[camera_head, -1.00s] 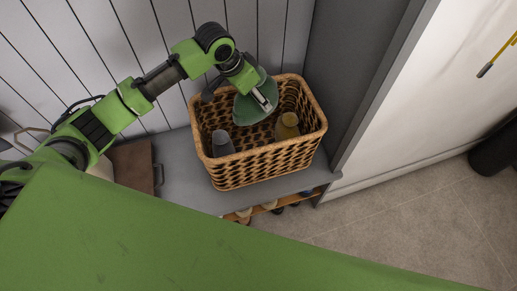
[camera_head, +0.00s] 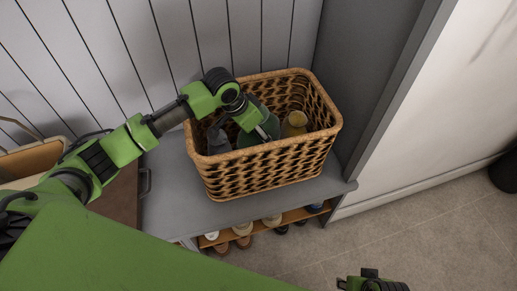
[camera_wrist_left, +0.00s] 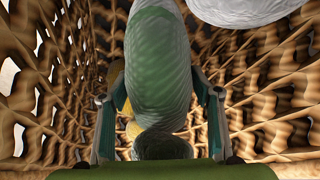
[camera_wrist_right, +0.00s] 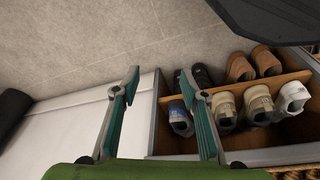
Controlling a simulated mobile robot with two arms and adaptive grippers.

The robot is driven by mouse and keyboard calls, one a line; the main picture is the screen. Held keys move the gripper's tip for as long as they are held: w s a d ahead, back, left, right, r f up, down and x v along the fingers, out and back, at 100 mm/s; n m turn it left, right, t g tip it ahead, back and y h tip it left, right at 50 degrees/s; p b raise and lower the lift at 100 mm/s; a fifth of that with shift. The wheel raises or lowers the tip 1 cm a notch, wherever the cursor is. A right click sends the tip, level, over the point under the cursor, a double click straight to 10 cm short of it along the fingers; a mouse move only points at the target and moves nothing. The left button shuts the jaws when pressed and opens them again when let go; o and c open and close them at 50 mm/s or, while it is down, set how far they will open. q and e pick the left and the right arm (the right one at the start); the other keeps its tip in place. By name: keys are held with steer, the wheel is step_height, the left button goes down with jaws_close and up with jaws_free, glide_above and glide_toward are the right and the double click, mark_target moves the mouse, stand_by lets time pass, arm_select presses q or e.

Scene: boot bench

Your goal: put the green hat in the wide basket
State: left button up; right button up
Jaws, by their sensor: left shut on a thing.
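The wide wicker basket (camera_head: 265,175) stands on the grey bench, against the panelled wall. My left gripper (camera_head: 262,131) reaches down inside it and is shut on the green hat (camera_head: 246,138). The hat is below the basket's rim and partly hidden by the gripper. In the left wrist view the hat (camera_wrist_left: 155,60) is between the two fingers, with woven basket walls around it. I cannot tell whether it touches the basket floor. My right gripper (camera_wrist_right: 160,75) is open and empty, over the floor near the shoe shelf.
A yellowish item (camera_head: 294,124) and a grey item (camera_head: 217,141) are also in the basket. The bench top (camera_head: 172,200) is bare left of the basket. Several shoes (camera_wrist_right: 258,104) sit on the shelf below. A grey side panel (camera_head: 375,70) rises close at the right.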

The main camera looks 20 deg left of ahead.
arm_select(q)
steer(key=shift+f+b, duration=0.65)
steer(key=shift+f, duration=2.15)
arm_select(e)
steer(key=v, duration=0.2)
steer(key=w+v, duration=0.1)
steer(key=v, duration=0.2)
steer(key=shift+r, duration=0.45)
arm_select(q)
steer(key=shift+f, duration=0.1)
arm_select(e)
steer(key=shift+f, duration=0.1)
arm_select(q)
steer(key=o, duration=1.2)
steer(key=p+v, duration=0.3)
steer(key=v, duration=0.8)
steer(key=shift+w, duration=0.1)
steer(key=shift+s+a+r, duration=0.2)
steer(key=shift+s+r, duration=0.1)
steer(key=shift+r, duration=0.25)
arm_select(e)
step_height(320, 180, down, 11)
steer(key=shift+s, duration=0.35)
